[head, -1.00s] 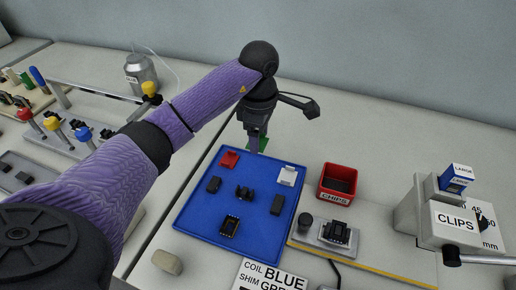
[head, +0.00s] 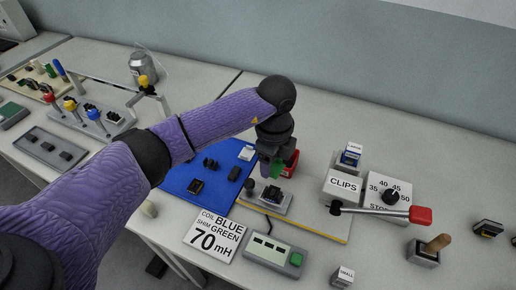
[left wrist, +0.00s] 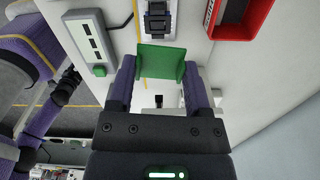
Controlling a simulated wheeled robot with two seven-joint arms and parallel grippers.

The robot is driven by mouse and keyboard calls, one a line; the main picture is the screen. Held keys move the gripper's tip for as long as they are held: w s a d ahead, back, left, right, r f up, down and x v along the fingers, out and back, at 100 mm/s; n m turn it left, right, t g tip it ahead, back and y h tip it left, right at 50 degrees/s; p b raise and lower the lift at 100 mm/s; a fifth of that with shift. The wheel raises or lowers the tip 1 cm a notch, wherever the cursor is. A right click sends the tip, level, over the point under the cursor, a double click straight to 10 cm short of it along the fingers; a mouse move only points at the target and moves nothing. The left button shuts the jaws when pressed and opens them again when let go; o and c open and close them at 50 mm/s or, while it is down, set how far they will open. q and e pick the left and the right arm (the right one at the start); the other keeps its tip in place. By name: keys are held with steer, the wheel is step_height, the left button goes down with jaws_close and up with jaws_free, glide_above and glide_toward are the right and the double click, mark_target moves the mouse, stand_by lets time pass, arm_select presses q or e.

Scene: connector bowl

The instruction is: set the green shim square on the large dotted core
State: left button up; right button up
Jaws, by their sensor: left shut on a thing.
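My left gripper (head: 270,168) is shut on the green shim (head: 277,171), with a finger on each side of it. The shim, a flat green piece with raised side edges, shows clearly between the fingertips in the left wrist view (left wrist: 160,62). A dark core (head: 272,194) sits in a grey fixture (head: 252,198) just below and in front of the gripper. The core also shows just beyond the shim in the left wrist view (left wrist: 158,22). The shim appears above the fixture and apart from the core. Dots on the core are too small to make out.
A red bin (left wrist: 243,25) stands close beside the gripper. The blue tray (head: 178,185) with dark parts lies to the left. A clips box (head: 342,187), a red-ended lever (head: 420,214) and a dial box stand right. A meter (head: 272,252) and sign (head: 214,236) lie in front.

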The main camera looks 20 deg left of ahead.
arm_select(q)
steer(key=shift+s+d+n, duration=0.25)
steer(key=shift+d+n, duration=0.1)
steer(key=shift+n, duration=0.55)
steer(key=shift+a, duration=0.1)
steer(key=b, duration=0.2)
glide_above(272, 192)
steer(key=shift+a+f, duration=0.1)
steer(key=shift+f, duration=2.1)
steer(key=shift+f+b, duration=1.25)
steer(key=shift+f, duration=0.85)
